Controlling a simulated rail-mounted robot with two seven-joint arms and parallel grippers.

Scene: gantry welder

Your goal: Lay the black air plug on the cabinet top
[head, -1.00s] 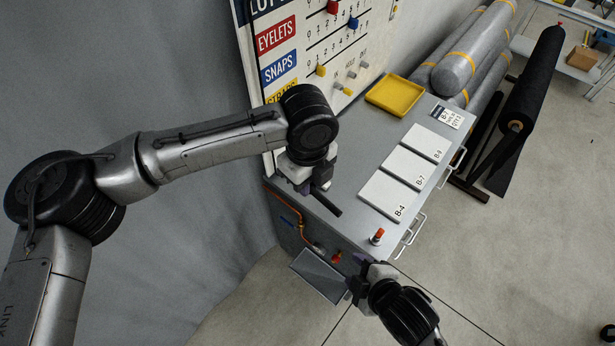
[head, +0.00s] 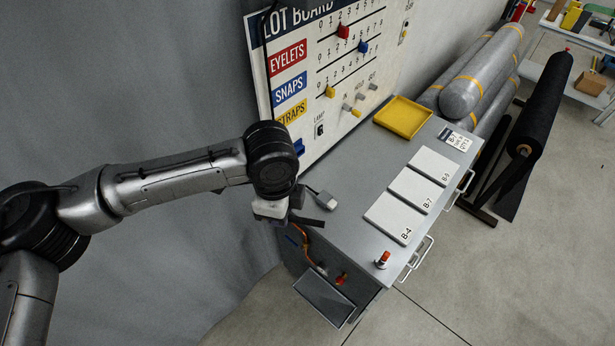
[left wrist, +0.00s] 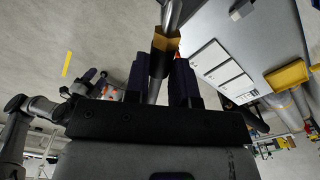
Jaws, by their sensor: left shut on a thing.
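My left gripper (head: 288,215) is at the left end of the grey cabinet, beside its near left corner. In the left wrist view its dark fingers (left wrist: 164,85) are shut on a slim piece with a black part, a brass-coloured collar (left wrist: 165,42) and a grey metal tube; I take this to be the air plug. In the head view a black part (head: 308,221) sticks out from the gripper towards the cabinet. The cabinet top (head: 345,190) is grey and flat. My right gripper (left wrist: 88,80) shows small in the left wrist view; its jaws are unclear.
A grey plug with a cable (head: 325,200) lies on the cabinet top's left end. A yellow tray (head: 402,117), white cards (head: 410,190) and a red-topped knob (head: 382,259) also occupy the top. The lot board (head: 335,70) stands behind. Bare top lies between plug and cards.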

